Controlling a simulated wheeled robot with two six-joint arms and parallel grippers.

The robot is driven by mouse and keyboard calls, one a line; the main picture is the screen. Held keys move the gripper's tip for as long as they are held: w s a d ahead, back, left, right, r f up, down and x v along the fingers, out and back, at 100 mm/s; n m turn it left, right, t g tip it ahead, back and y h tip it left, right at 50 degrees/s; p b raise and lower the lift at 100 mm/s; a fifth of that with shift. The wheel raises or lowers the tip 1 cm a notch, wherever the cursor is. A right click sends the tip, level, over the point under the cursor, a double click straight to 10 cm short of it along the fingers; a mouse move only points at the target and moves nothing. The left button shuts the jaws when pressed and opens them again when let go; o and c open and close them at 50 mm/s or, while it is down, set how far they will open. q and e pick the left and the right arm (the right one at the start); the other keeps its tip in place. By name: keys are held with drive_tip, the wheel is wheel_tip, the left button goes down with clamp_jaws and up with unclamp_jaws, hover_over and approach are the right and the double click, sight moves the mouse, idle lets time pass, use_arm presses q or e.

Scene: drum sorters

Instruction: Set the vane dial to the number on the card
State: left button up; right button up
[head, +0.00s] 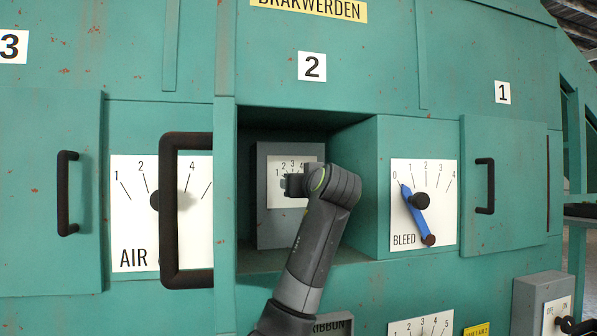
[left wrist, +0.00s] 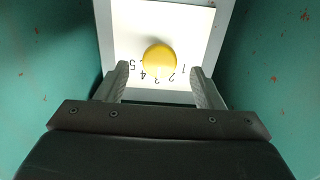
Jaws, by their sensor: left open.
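A white dial plate (head: 287,178) with numbers sits on a grey box (head: 273,220) inside the open recess under the "2" sign. In the left wrist view the plate (left wrist: 195,22) carries upside-down numbers 1 to 5 and a round yellow knob (left wrist: 159,60). No name shows on this dial, and I see no pointer on its knob. My left gripper (left wrist: 161,82) is open, its fingers just short of the knob and to either side of it. In the head view my left gripper (head: 290,186) covers part of the plate. My right gripper is not in view.
The recess walls (head: 355,190) stand close around my arm. A black handle (head: 168,210) sticks out at the recess's left. The BLEED dial (head: 449,205) has a blue pointer near 0. A yellow card (head: 476,329) at the bottom is cut off and its text unclear.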

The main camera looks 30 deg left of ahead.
use_arm(q)
drive_tip(key=p+x, duration=0.1)
drive_tip(key=x, duration=0.2)
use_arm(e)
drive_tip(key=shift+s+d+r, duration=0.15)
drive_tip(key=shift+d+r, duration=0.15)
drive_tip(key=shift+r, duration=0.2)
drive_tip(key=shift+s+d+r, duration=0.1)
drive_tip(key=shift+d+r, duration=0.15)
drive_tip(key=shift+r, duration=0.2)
use_arm(q)
drive_tip(key=shift+d, duration=0.1)
drive_tip(key=shift+c, duration=0.7)
drive_tip(key=c, duration=0.8)
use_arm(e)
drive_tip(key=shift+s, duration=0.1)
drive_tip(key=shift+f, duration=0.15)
